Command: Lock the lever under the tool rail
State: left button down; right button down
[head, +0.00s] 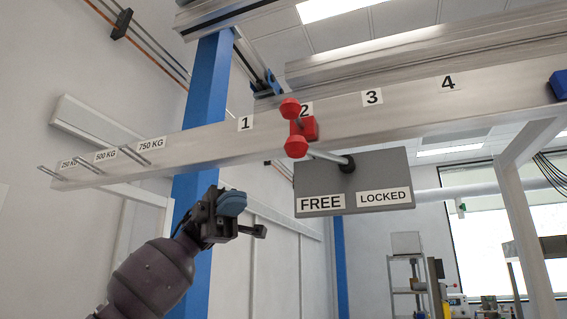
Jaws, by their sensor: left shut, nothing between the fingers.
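The lever (326,155) is a silver rod with a red ball knob (296,146) at its left end. It runs from a black pivot on a grey plate (372,174) under the tool rail (330,115). The rod points left, tilted slightly up, on the side of the FREE label (321,203). The LOCKED label (384,198) is on the plate's right. My left gripper (257,231) is shut and empty, below and left of the knob, apart from the lever. My right gripper is not in view.
A red block (310,128) with another red knob (290,108) sits on the rail by number 2. Pegs with weight labels (106,155) stick out at the rail's left end. A blue post (205,100) stands behind my left arm. A blue block (559,85) is at far right.

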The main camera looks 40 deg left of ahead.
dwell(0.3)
pick_arm(q)
jog(key=p, duration=0.1)
send_near(318, 154)
jog(key=s+d+r, duration=0.2)
jog(key=s+d, duration=0.2)
jog(key=s, duration=0.1)
jog(key=shift+w+f, duration=0.15)
jog(key=shift+f, duration=0.05)
dwell(0.4)
jog(key=shift+p, duration=0.3)
